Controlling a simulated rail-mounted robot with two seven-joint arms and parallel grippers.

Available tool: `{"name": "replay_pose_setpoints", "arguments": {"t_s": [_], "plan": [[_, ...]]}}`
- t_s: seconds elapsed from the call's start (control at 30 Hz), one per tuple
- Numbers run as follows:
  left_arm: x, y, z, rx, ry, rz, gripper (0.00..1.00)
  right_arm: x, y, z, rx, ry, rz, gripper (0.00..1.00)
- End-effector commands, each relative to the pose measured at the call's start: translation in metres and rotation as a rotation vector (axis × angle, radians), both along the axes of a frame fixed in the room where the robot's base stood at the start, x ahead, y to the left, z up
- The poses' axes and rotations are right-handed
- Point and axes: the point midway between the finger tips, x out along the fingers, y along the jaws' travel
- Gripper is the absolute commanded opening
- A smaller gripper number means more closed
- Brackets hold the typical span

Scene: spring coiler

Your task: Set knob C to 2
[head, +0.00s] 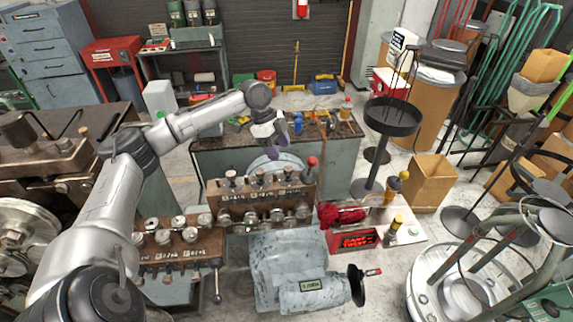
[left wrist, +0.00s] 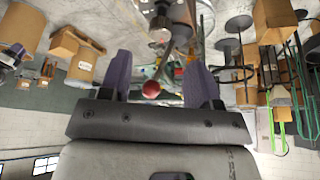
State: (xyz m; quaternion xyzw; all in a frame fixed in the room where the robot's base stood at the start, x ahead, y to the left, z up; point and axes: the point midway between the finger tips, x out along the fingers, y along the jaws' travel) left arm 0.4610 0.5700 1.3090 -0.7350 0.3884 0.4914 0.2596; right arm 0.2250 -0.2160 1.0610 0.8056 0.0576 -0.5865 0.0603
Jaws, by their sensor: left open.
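My left gripper (head: 279,140) is open and empty, with purple fingers, held in the air above the back of the coiler's brown knob panel (head: 212,191). In the left wrist view the two fingers (left wrist: 161,72) stand wide apart, with a red ball knob (left wrist: 151,89) seen between them in the distance. The panel carries a row of upright knobs (head: 257,176) and a lower row of round dials (head: 276,216). More dials (head: 162,237) sit on a lower panel at the left. The labels are too small to read, so I cannot tell which is knob C or its setting. My right gripper is out of view.
A red-topped lever (head: 311,161) rises at the panel's right end, near my left gripper. A workbench (head: 220,148) with tools is behind it. A grey motor housing (head: 290,262) is in front. A red digital display (head: 355,241) and a black round tray stand (head: 391,118) are to the right.

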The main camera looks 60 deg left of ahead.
Motion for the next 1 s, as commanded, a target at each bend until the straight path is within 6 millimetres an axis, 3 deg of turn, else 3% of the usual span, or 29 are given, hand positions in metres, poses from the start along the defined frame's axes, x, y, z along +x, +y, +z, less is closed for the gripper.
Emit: {"name": "replay_pose_setpoints", "arguments": {"t_s": [0.2, 0.4, 0.9, 1.0], "plan": [[0.008, -0.012, -0.034, -0.002, 0.002, -0.001, 0.57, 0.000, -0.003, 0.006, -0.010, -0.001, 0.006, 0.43], [0.013, -0.019, -0.053, -0.001, -0.001, 0.000, 0.57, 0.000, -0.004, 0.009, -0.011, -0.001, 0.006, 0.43], [0.015, -0.022, -0.064, 0.000, 0.000, 0.000, 0.57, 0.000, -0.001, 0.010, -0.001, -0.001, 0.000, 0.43], [0.015, -0.022, -0.064, 0.000, 0.000, 0.001, 0.49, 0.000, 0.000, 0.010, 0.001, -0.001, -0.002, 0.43]]}}
